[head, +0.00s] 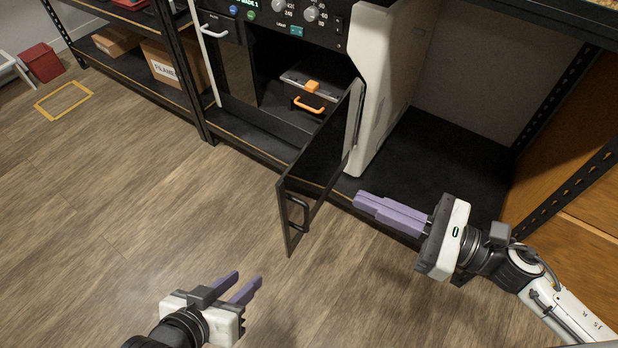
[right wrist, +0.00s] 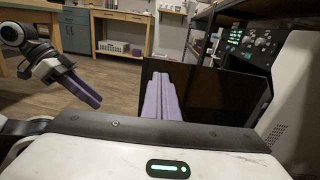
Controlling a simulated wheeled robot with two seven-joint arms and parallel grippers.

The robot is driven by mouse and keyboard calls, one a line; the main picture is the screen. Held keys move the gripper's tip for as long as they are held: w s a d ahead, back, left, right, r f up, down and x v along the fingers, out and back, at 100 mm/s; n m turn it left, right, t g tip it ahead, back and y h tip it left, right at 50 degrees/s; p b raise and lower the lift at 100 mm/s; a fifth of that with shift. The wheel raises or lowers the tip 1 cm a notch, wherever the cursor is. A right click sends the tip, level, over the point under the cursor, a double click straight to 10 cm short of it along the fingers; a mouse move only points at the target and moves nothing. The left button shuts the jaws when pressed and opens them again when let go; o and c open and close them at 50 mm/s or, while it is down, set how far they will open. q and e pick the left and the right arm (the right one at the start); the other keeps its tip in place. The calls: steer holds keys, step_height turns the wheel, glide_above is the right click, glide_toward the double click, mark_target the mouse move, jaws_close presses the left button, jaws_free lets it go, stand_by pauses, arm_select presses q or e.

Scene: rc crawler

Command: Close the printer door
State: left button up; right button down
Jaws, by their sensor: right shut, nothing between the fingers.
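The printer door (head: 322,165) is a dark, see-through panel with a black handle (head: 297,214). It stands swung open, sticking out from the printer (head: 385,85), hinged on the right side of the opening. My right gripper (head: 358,200) is to the right of the door, its purple fingers together and empty, pointing toward the door. In the right wrist view the door (right wrist: 225,98) fills the space beyond those fingers. My left gripper (head: 248,278) is low in front of the door, to its left, with its fingers apart and nothing between them.
An orange-handled box (head: 310,92) sits inside the printer's open bay. The black shelf (head: 425,170) right of the printer is bare, with a dark rack post (head: 575,90) beyond. Wood floor (head: 150,210) is clear at left; a red bin (head: 42,62) stands far left.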

mark_target(291, 168)
steer(key=x, duration=1.2)
steer(key=shift+w+a, duration=0.1)
